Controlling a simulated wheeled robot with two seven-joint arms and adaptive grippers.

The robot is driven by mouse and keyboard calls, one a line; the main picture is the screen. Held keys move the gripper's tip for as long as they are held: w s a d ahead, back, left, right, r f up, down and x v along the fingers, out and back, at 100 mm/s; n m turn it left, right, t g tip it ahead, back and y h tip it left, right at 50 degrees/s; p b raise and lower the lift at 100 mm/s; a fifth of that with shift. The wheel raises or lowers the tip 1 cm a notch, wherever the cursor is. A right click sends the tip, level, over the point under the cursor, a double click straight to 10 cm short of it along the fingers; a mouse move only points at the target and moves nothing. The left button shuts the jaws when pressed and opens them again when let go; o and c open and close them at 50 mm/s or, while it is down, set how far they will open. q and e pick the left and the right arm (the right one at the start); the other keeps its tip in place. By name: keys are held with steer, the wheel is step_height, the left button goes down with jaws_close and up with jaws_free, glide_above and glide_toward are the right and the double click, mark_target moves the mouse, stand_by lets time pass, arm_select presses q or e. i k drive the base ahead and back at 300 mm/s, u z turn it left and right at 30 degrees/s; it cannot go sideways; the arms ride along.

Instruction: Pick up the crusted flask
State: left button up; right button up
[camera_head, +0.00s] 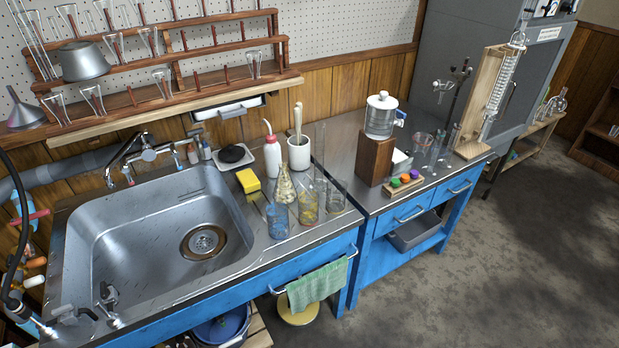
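A conical flask (284,187) with a pale yellowish crust on its glass stands upright on the steel counter, right of the sink and behind the blue-stained beaker (277,221). Another glass vessel (308,207) with a yellow-brown stain stands just right of it; its exact shape is hard to tell. A clear beaker (337,196) is at the right end of this group. I cannot be certain which of the two yellowish vessels is the crusted flask. Neither of my grippers is in view.
The steel sink (130,235) lies left of the glassware. A yellow sponge (248,181), white wash bottle (272,158) and white brush pot (299,153) stand behind. A tall glass cylinder (319,150) rises close by. A green towel (314,287) hangs from the front rail.

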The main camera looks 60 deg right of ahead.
mark_target(285, 190)
steer(key=z, duration=0.75)
steer(key=i, duration=0.65)
steer(key=z, duration=0.75)
